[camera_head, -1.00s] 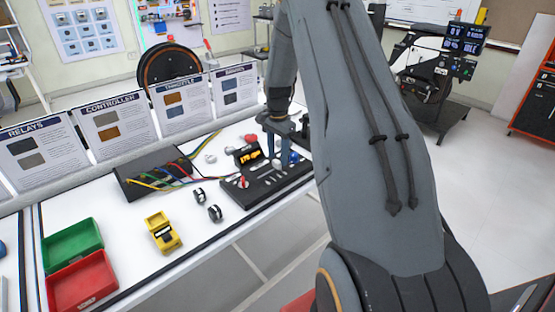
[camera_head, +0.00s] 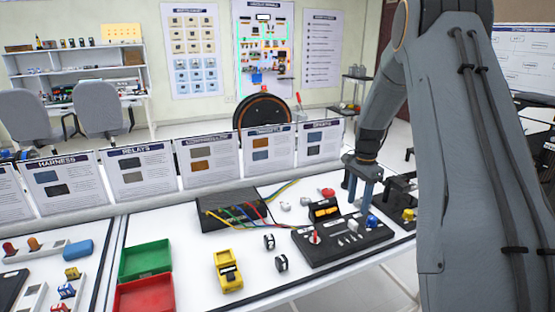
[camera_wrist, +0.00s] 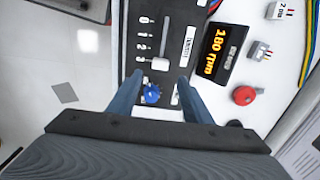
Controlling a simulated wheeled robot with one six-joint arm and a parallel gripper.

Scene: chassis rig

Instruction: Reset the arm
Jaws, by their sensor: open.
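My gripper (camera_head: 359,204) hangs fingers down over the right part of a black control panel (camera_head: 318,250) on the white table. In the wrist view its two blue-grey fingers (camera_wrist: 158,88) are spread apart with nothing held between them. A blue knob (camera_wrist: 151,93) shows between the fingers, nearer the left one; whether they touch it cannot be told. The knob also shows in the head view (camera_head: 372,221). A white slider handle (camera_wrist: 160,64) lies just ahead of the fingertips.
A display (camera_wrist: 216,52) reads "180 rpm", beside a red button (camera_wrist: 244,95). A black box (camera_head: 232,208) with coloured wires, a yellow device (camera_head: 228,271), a green tray (camera_head: 145,259) and a red tray (camera_head: 145,295) are left of the panel. Upright sign boards line the table's back.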

